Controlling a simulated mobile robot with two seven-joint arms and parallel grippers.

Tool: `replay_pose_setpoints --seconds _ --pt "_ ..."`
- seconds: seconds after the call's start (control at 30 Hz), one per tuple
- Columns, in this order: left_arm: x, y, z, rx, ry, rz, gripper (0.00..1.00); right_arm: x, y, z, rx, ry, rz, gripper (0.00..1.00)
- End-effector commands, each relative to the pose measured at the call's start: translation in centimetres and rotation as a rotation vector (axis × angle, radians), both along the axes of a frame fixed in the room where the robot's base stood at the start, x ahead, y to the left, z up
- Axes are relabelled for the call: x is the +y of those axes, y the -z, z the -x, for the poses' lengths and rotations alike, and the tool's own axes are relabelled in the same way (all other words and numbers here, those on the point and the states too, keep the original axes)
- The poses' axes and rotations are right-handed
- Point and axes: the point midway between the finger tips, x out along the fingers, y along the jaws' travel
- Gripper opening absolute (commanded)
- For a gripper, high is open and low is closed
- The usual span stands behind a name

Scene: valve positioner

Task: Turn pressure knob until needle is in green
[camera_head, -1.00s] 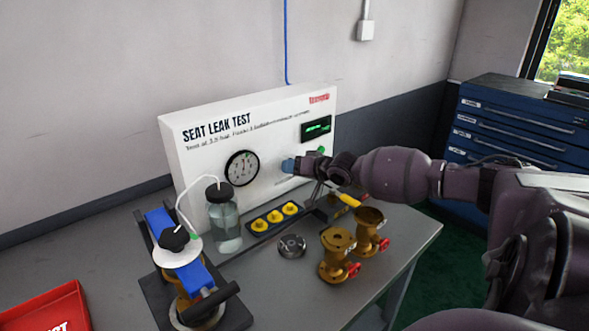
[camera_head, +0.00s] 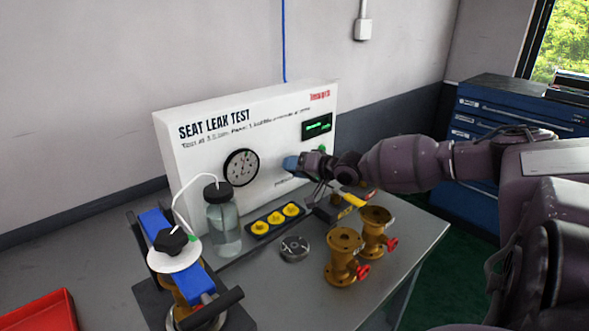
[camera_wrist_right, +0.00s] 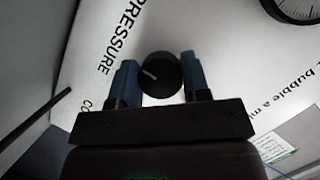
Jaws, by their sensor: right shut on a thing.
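The white SEAT LEAK TEST panel (camera_head: 200,163) stands upright at the back of the bench. Its round black gauge (camera_head: 241,167) faces out; I cannot make out where the needle points or any green zone. The dark pressure knob (camera_wrist_right: 161,75) sits between the blue fingers of my right gripper (camera_wrist_right: 160,82) in the wrist view, its pale pointer line tilted toward the upper left. In the head view, my right gripper (camera_head: 290,163) is shut on the knob, at the panel right of the gauge, and hides it. My left gripper is not in view.
Two brass valves (camera_head: 345,255) stand below my right arm. A red tray (camera_head: 45,312) is at the front left.

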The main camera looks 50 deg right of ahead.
Motion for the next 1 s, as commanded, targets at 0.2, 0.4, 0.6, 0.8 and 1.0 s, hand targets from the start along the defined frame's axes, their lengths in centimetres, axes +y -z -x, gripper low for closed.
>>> replay_pose_setpoints --seconds 0.2,0.4,0.6,0.8,1.0 --pt "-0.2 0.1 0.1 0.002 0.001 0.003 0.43 0.0 0.1 0.0 0.001 0.0 0.0 0.68" --pt "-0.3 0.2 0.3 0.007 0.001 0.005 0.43 0.0 0.0 0.0 0.001 0.0 0.0 0.69" --pt "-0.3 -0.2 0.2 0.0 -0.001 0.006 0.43 -0.1 -0.3 0.5 -0.001 0.0 0.001 0.69" --pt "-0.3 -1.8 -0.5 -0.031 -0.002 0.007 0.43 -0.5 -1.4 2.6 -0.006 0.0 0.0 0.69" --pt "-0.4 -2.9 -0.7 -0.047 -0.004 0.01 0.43 -1.0 -2.2 5.5 -0.006 0.001 0.0 0.69"
